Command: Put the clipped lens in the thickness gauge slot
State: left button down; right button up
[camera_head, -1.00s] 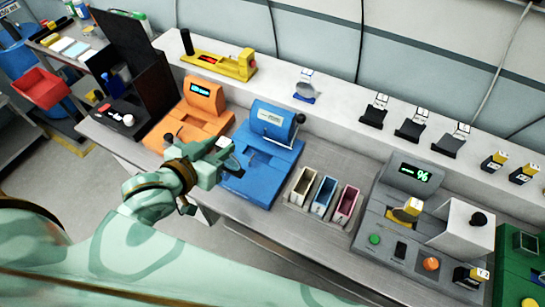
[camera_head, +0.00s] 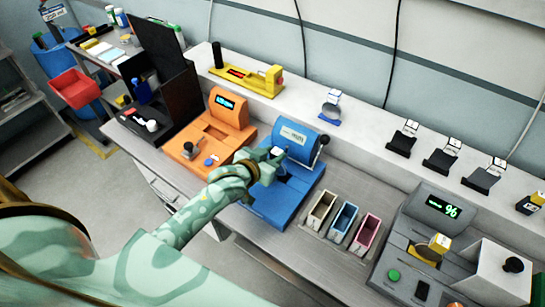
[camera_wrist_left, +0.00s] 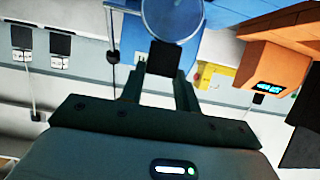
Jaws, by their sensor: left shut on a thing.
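My left gripper (camera_head: 276,155) is shut on the dark clip (camera_wrist_left: 163,58) of a round, clear lens (camera_wrist_left: 172,18). The lens sticks out past the fingertips in the left wrist view, with its top cut off by the frame. The gripper is over the left front part of the blue bench device (camera_head: 268,206), close to its raised drum with a pale display. I take this device for the thickness gauge, but its label is too small to read. Its slot cannot be made out, and the gripper covers part of the device. My right gripper is not in view.
An orange device (camera_head: 232,108) stands close on the left. Three small bins, cream (camera_head: 319,211), blue (camera_head: 343,219) and pink (camera_head: 365,231), stand to the right. A grey device (camera_head: 408,209) is farther right. A clipped lens (camera_head: 330,108) stands on the back shelf.

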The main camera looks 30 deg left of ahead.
pick_arm(q)
jog(key=shift+f, duration=0.15)
jog(key=c, duration=1)
grip_release()
jog(key=shift+f, duration=0.1)
jog(key=shift+s+r, duration=0.2)
jog(key=p+v, duration=0.1)
jog(key=v, duration=1)
jog(key=shift+s+p, duration=0.35)
jog(key=shift+p, duration=0.05)
